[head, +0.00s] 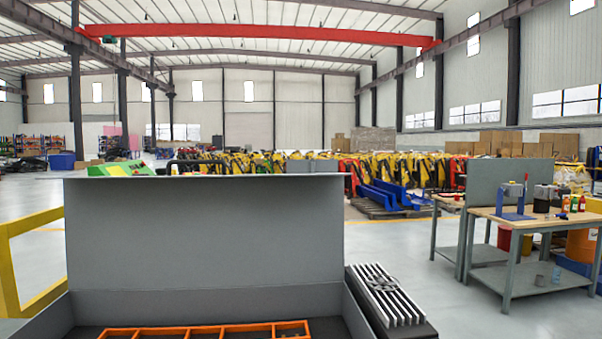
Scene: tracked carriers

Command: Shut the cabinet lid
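The cabinet lid (204,232) is a wide grey panel standing upright at the back of the cabinet, in the lower left of the head view. It is open. The grey cabinet (352,318) below it shows its inner walls and is cut off by the lower edge of the picture. An orange divided tray (205,331) lies inside the cabinet. A dark handle-like bar shows just above the lid's top edge. My gripper is not in view.
A finned metal block (385,296) sits right beside the cabinet. A workbench (528,222) with tools stands at the right. A yellow rail (30,220) is at the left. Grey floor between cabinet and workbench is clear.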

